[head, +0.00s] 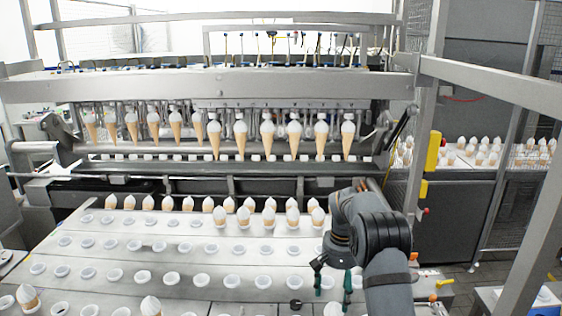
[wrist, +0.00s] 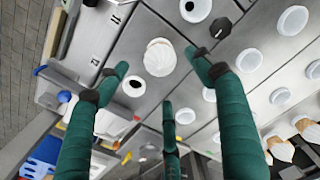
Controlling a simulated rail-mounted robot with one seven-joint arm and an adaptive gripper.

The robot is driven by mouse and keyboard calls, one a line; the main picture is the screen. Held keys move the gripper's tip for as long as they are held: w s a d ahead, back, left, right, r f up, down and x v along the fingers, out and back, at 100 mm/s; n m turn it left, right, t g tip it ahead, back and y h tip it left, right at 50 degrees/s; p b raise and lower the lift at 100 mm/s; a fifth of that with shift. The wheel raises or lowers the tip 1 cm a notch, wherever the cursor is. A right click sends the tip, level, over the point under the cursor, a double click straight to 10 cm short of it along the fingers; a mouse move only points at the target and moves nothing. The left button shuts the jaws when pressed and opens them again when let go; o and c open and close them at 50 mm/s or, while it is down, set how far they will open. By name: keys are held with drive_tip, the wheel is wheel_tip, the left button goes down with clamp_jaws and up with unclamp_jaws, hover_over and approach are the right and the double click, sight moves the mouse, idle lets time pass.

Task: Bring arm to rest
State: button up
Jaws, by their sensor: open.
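My arm (head: 372,235) reaches in from the lower right in the head view, bent over the right part of the conveyor. My gripper (head: 333,277) points down over the conveyor plates with its dark green fingers spread. In the wrist view my gripper (wrist: 155,72) shows three green fingers, wide apart, with nothing between them in grasp. A white swirled cone top (wrist: 160,57) shows below, between the fingertips and apart from them. In the head view a white top (head: 333,309) shows at the bottom edge, below the gripper.
The conveyor (head: 185,262) carries rows of white cup holders, mostly empty; cones stand in its back rows. A row of cones (head: 267,133) hangs from the machine's grippers behind. A metal frame post (head: 520,230) stands at the right. A yellow-handled part (head: 445,283) sits beside my arm.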

sight(335, 306)
wheel_tip(335, 306, down, 9)
drive_tip(key=shift+r, duration=0.1)
drive_tip(key=shift+w+r+p, duration=0.1)
drive_tip(key=shift+r+p, duration=0.75)
drive_tip(key=shift+r, duration=0.05)
drive_tip(key=shift+r+p, duration=0.45)
drive_tip(key=shift+r, duration=0.2)
drive_tip(key=shift+f, duration=0.1)
